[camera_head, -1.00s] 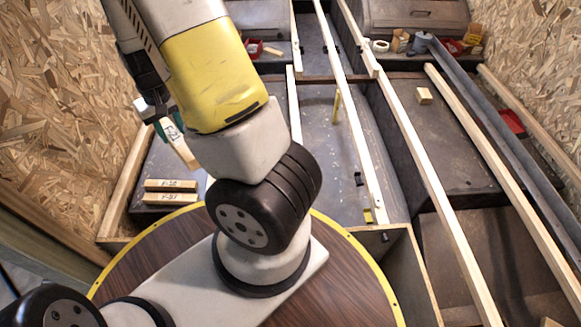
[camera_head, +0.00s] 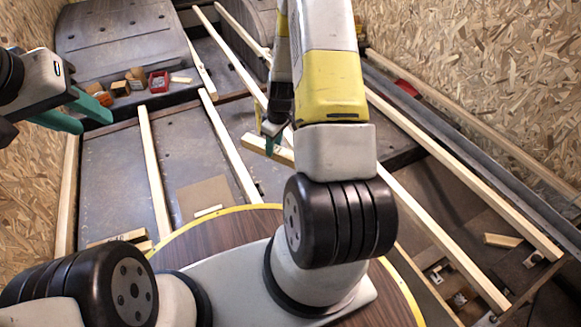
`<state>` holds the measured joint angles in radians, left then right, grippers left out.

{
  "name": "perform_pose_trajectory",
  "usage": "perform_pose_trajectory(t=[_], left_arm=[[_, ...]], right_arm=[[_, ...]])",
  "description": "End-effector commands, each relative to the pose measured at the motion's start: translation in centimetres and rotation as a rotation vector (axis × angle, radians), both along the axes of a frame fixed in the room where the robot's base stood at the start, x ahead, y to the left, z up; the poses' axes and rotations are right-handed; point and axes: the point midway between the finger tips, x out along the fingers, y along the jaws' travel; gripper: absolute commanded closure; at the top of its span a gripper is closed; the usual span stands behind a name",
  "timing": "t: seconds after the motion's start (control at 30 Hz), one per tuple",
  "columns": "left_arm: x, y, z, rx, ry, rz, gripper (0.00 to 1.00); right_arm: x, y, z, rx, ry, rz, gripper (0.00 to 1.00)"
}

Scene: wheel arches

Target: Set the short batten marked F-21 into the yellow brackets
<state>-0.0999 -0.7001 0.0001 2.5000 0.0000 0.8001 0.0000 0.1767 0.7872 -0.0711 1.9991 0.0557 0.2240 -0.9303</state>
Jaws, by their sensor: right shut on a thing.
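My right gripper (camera_head: 271,132) is shut on a short pale batten (camera_head: 262,149), held above the floor in mid-view. Its marking is not legible now; part of the batten is hidden behind my yellow and white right arm. My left gripper (camera_head: 94,122) is at the upper left, its green fingers apart with nothing between them, well away from the batten. I cannot make out the yellow brackets now; my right arm covers part of the floor and long battens.
Short battens (camera_head: 120,238) lie at the lower left by the yellow-rimmed round table (camera_head: 205,232). A red bin (camera_head: 159,82) and small boxes stand before the left wheel arch (camera_head: 120,40). Long battens (camera_head: 155,170) run along the floor. Chipboard walls close both sides.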

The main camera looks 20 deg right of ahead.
Motion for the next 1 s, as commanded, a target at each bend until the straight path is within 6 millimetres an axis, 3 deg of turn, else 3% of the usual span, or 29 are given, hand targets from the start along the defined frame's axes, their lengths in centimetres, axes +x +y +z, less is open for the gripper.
perform_pose_trajectory(t=[0.03,0.2,0.4,0.6,1.0], left_arm=[[0.0,0.0,0.0,0.000,0.000,0.000,0.64],[0.0,0.0,0.0,0.000,0.000,0.000,0.64],[0.0,0.0,0.0,0.000,0.000,0.000,0.64],[0.0,0.0,0.0,0.000,0.000,0.000,0.64],[0.0,0.0,0.0,0.000,0.000,0.000,0.64]], right_arm=[[-0.2,-1.5,-3.1,0.006,0.009,0.092,1.00],[-1.1,-5.2,-12.5,0.005,0.007,0.481,1.00],[-3.6,-7.6,-21.4,0.002,0.002,0.829,1.00],[-5.0,-8.3,-25.3,-0.003,-0.001,0.981,1.00],[-5.3,-8.4,-28.1,-0.002,0.000,1.007,1.00]])
